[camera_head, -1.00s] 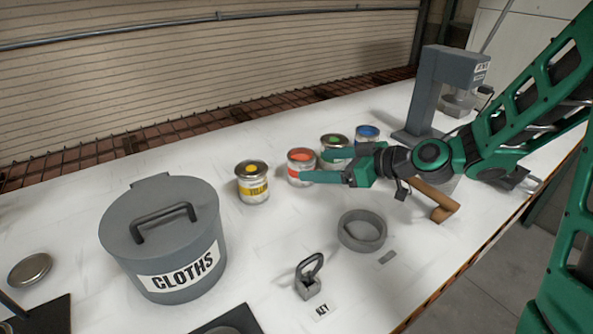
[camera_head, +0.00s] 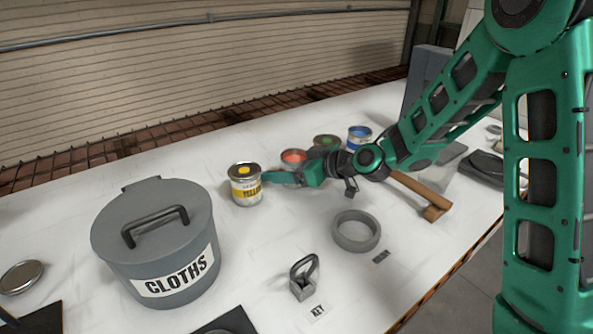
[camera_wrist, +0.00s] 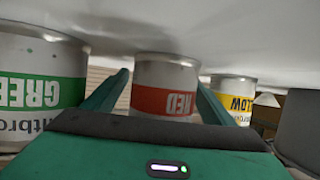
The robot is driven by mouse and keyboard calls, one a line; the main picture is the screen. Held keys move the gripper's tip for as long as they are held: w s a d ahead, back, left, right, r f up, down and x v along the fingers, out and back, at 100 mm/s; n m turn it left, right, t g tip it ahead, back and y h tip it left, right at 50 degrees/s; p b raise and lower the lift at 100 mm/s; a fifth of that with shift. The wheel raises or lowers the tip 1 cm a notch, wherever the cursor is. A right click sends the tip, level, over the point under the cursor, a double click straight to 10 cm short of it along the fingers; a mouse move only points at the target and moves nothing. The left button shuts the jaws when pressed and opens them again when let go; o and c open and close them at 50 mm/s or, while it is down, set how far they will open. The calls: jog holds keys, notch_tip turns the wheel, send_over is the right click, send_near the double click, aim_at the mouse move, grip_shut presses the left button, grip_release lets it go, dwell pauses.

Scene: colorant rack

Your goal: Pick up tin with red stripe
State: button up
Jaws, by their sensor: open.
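The tin with the red stripe (camera_head: 292,158) stands on the white table in a row with the other tins. In the head view my gripper and wrist hide its lower part. In the wrist view, which looks upside down, the red tin (camera_wrist: 165,88) stands between my two open fingers. My gripper (camera_wrist: 160,95) is open, with one finger on either side of the tin; I cannot tell whether they touch it. In the head view my gripper (camera_head: 285,176) is low over the table, in front of the tin.
The yellow tin (camera_head: 245,185) is close to the left finger; the green tin (camera_head: 327,141) and blue tin (camera_head: 359,137) stand to the right. A CLOTHS bin (camera_head: 160,245), padlock (camera_head: 303,279), grey ring (camera_head: 357,231) and wooden-handled tool (camera_head: 425,192) lie nearer.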

jog(key=c, duration=1.3)
jog(key=shift+r, duration=0.15)
